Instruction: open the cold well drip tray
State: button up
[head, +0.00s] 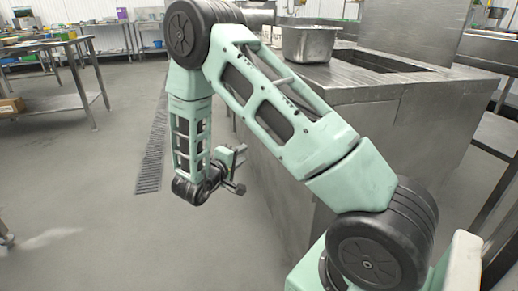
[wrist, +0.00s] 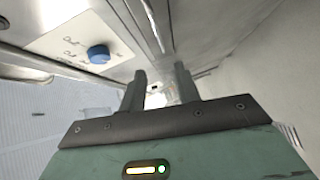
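The cold well is a steel counter (head: 350,90) with a dark recessed opening (head: 378,61) in its top. My gripper (head: 236,170) is low beside the counter's left side in the head view, its fingers toward the steel wall. In the wrist view my gripper (wrist: 160,76) has its two dark fingers apart, with nothing seen between them. A white panel (wrist: 75,38) with a blue knob (wrist: 98,54) and small lettering is to the left of the fingers. I cannot clearly make out the drip tray or its handle. I cannot tell whether the fingertips touch anything.
A steel pan (head: 308,43) stands on the counter top. A floor drain grate (head: 152,150) runs left of my arm. A steel table (head: 50,105) stands at the left, and more steel surfaces are at the right. The floor between the left table and the counter is mostly clear.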

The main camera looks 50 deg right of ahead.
jog(key=shift+b+x, duration=2.35)
jog(key=shift+x, duration=5.95)
grip_shut()
